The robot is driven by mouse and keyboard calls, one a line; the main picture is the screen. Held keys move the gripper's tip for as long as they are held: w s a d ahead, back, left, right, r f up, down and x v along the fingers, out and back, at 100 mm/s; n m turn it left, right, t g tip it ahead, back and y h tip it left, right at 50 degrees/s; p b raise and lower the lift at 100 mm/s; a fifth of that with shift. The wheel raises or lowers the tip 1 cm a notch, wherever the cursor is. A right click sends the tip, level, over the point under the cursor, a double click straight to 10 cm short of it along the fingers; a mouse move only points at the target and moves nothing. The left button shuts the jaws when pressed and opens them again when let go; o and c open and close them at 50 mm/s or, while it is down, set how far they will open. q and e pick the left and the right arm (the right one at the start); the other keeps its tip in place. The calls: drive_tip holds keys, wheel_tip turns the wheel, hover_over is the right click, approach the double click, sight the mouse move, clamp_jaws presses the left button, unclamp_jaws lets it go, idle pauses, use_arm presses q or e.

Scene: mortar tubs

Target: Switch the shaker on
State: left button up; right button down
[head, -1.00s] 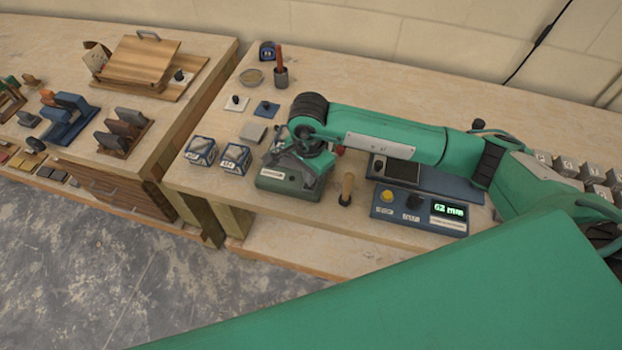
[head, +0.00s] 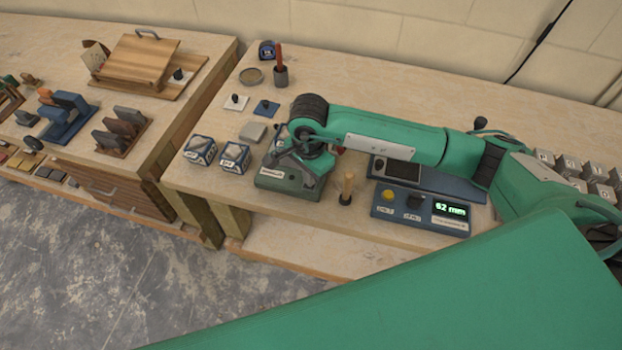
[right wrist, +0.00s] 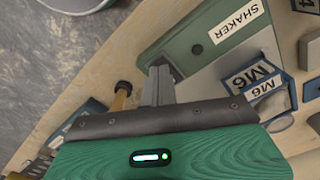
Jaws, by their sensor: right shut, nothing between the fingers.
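The shaker (head: 284,181) is a green box near the front edge of the bench in the head view. In the right wrist view its green top (right wrist: 205,30) carries a white SHAKER label and a small dark round part (right wrist: 197,49). My right gripper (head: 312,180) is over the shaker and hides part of it. In the right wrist view my right gripper (right wrist: 161,74) is shut and empty, with its fingertips at the shaker's edge, left of the dark round part. I cannot tell whether they touch it. My left gripper is not in view.
Two blue-and-white boxes (head: 200,150) stand left of the shaker. A wooden-handled tool (head: 347,187) stands upright to its right. Beyond it is a blue console (head: 419,222) with a yellow button, a dark knob and a display reading 62 mm. The bench's front edge is close.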

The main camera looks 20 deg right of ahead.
drive_tip(key=shift+f+b, duration=0.35)
drive_tip(key=shift+f, duration=0.1)
drive_tip(key=shift+r, duration=0.2)
drive_tip(key=shift+r+p, duration=0.45)
drive_tip(key=shift+r, duration=0.4)
drive_tip(key=shift+r+p, duration=0.7)
drive_tip(key=shift+r, duration=1.85)
